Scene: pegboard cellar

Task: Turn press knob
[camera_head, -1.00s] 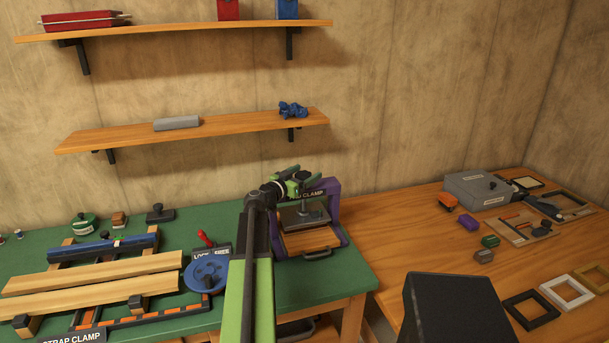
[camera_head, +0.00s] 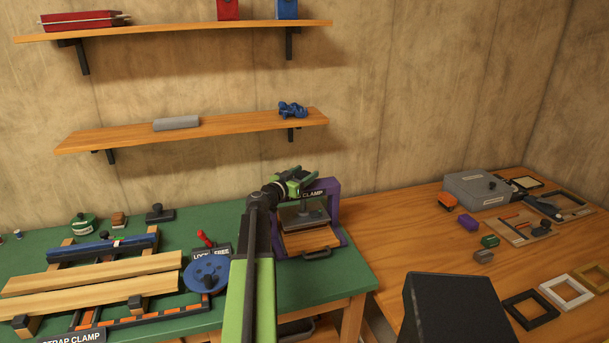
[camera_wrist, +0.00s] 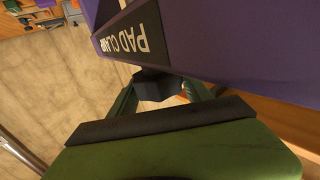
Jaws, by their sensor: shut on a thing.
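The press is a purple frame (camera_head: 333,212) labelled "PAD CLAMP" at the right end of the green bench. A grey pad (camera_head: 303,217) hangs inside the frame above a wooden block. My green gripper (camera_head: 303,182) is at the top of the press. In the wrist view, my gripper's fingers (camera_wrist: 160,90) are shut around a dark faceted knob (camera_wrist: 153,87), beside the purple frame. The knob is mostly hidden by my gripper in the head view. My arm covers part of the press's left side.
A blue wheel (camera_head: 207,273) and a red-handled lever (camera_head: 206,239) stand left of my arm. A strap clamp with wooden boards (camera_head: 95,285) fills the bench's left. A black box (camera_head: 452,310) stands front right. Shelves hang on the wall above.

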